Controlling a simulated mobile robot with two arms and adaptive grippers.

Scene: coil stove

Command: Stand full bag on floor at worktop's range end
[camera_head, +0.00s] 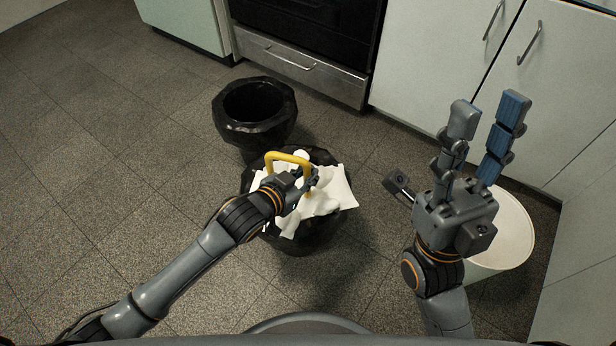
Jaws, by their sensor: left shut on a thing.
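A black bag (335,225) filled with crumpled white paper (325,200) is below my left gripper in the head view. It has a yellow loop handle (287,156) on top. My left gripper (306,183) is shut on this handle; its fingers hide part of the handle and paper. I cannot tell whether the bag touches the floor. My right gripper (455,145) is open and empty, its fingers spread, to the right of the bag. The range (300,65), with a dark oven door and a metal drawer, stands at the top.
An open, empty-looking black bag or bin (230,128) stands on the floor between the full bag and the range. A white round bin (515,235) stands below my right gripper, partly hidden. White cabinets (440,60) line the right. The tiled floor (100,160) at left is clear.

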